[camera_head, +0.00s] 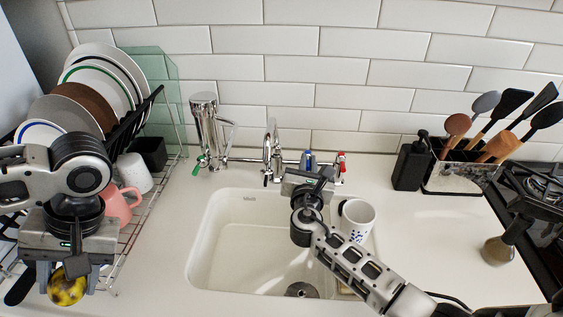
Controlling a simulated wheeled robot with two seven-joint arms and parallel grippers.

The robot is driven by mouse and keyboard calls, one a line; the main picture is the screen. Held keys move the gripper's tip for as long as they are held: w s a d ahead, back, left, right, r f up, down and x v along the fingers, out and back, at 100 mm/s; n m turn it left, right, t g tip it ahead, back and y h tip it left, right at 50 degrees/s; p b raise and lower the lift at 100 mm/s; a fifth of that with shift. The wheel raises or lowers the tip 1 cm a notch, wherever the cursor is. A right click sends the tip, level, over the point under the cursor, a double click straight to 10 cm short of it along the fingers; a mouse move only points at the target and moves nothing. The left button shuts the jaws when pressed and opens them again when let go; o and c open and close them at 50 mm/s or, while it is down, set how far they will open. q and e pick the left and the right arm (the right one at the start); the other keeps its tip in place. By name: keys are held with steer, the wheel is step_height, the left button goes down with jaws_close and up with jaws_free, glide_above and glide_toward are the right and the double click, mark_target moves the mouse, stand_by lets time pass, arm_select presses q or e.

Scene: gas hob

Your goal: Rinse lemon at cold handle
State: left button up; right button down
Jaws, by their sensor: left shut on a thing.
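The lemon (66,291), yellow with dark patches, is at the lower left. My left gripper (68,280) is shut on it, with a finger on each side, over the front of the dish rack and left of the sink. The cold handle (307,158), marked blue, is on the tap bar behind the sink. The red-marked handle (341,162) is to its right. The tap spout (272,150) is left of the blue handle. My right gripper (310,176) is just in front of the blue handle; its fingertips are unclear, and I cannot tell whether they touch it.
The white sink (222,240) is empty on its left side, with a drain at the front. A white mug (357,219) stands close to the right of my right arm. The dish rack (150,205) holds plates and mugs. A utensil holder (455,178) stands at the right, beside the hob (545,190).

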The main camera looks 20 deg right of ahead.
steer(key=shift+r, duration=0.1)
arm_select(q)
steer(key=shift+r, duration=0.25)
arm_select(e)
steer(key=shift+d+n+t+y, duration=0.2)
steer(key=shift+n+t+y, duration=0.15)
steer(key=shift+y, duration=0.25)
arm_select(q)
steer(key=shift+r+p, duration=0.1)
steer(key=shift+p, duration=0.2)
arm_select(e)
steer(key=shift+s+d+n+y, duration=0.1)
steer(key=shift+d+n+y, duration=0.05)
steer(key=shift+n+y, duration=0.4)
steer(key=shift+d+n+t+y, duration=0.1)
steer(key=shift+n+t+y, duration=0.4)
steer(key=shift+y, duration=0.45)
steer(key=c, duration=1.8)
jaws_free()
steer(key=o, duration=0.3)
